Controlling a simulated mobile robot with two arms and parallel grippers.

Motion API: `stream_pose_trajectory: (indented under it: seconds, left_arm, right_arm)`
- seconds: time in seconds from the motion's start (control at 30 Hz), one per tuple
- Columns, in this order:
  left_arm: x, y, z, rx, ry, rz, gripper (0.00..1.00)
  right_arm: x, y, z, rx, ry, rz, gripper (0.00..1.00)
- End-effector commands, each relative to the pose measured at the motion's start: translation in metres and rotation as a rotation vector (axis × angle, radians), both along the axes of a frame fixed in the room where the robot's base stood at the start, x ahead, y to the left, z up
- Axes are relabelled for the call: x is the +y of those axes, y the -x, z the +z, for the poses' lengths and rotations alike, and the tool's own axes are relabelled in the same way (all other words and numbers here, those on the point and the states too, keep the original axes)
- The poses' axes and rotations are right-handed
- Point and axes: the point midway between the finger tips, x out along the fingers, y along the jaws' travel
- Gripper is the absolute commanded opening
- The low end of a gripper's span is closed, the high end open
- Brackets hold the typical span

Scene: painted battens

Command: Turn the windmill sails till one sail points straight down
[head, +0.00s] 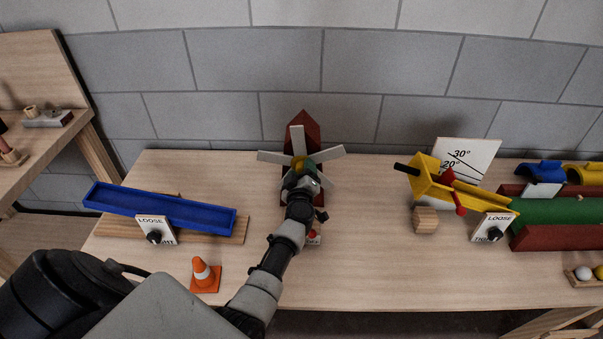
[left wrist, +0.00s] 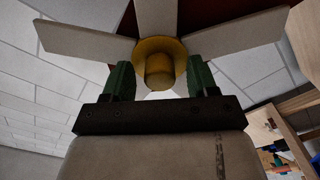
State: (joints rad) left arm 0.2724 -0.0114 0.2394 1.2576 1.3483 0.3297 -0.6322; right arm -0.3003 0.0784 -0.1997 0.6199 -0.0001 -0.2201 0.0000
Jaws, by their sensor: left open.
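The windmill has a dark red tower (head: 307,129), pale flat sails (head: 273,157) and a yellow hub (head: 299,161). In the head view one sail points nearly up, one left, one right and slightly up, and one down to the right. My arm hides the lower part. My left gripper (head: 300,178) is in front of the hub. In the left wrist view its green fingers stand open on either side of the round yellow hub (left wrist: 158,66), with sails (left wrist: 235,42) fanned behind. I cannot tell whether the fingers touch anything. My right gripper is not in view.
A blue trough (head: 160,208) with a LOOSE card and an orange cone (head: 205,275) stand left. A yellow chute (head: 440,187), a wooden cube (head: 425,220) and an angle board (head: 468,155) stand right. Bare tabletop (head: 370,240) lies right of my arm.

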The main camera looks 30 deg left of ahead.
Motion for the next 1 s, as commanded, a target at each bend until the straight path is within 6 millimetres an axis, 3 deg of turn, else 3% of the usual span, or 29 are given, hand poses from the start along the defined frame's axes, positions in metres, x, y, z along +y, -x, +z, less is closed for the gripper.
stream_pose_trajectory:
  seconds: [0.27,0.67,1.0]
  left_arm:
    - [0.0013,-0.0018,0.0004,0.000,0.000,0.000,0.59]
    - [0.0011,-0.0015,0.0001,0.000,0.000,0.000,0.01]
    - [0.0009,-0.0014,-0.0001,-0.019,0.033,0.001,0.00]
  right_arm:
    - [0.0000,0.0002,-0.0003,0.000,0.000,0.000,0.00]
    - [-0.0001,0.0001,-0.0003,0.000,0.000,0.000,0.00]
    - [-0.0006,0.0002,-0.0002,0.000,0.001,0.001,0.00]
